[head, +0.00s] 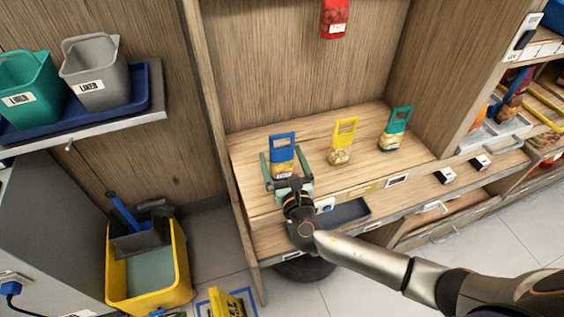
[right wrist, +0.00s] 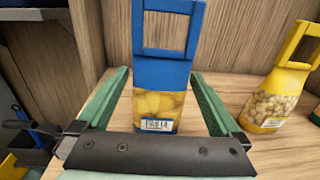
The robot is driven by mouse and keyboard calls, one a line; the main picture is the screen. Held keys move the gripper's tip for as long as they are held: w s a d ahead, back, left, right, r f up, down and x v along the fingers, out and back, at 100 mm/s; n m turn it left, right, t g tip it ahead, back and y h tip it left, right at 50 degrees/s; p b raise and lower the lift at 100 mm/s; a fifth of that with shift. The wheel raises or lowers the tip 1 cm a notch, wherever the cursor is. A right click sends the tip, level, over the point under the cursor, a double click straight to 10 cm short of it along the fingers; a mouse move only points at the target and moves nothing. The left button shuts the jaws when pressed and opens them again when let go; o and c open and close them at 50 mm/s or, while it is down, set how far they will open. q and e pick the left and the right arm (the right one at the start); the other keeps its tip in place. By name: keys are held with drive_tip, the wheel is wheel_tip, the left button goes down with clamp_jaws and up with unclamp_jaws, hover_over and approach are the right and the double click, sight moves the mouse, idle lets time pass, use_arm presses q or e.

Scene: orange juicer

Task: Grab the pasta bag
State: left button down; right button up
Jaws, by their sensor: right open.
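The pasta bag (right wrist: 160,100) has a blue top with a square handle loop and a clear lower part with yellow pasta and a "PASTA" label. It stands upright on the wooden shelf, and in the head view it is the leftmost bag (head: 282,150). My right gripper (head: 280,170) is open, with its green fingers on either side of the bag. In the right wrist view the fingers (right wrist: 160,100) show gaps to the bag on both sides. My left gripper is not in view.
A yellow-topped bag (head: 342,140) and a green-topped bag (head: 395,128) stand to the right on the same shelf. A red packet (head: 335,18) hangs above. A grey tray (head: 342,213) lies below. A yellow bucket (head: 150,275) stands on the floor at left.

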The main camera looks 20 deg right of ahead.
drive_tip(key=shift+c, duration=0.4)
drive_tip(key=c, duration=1.2)
drive_tip(key=shift+r, duration=0.15)
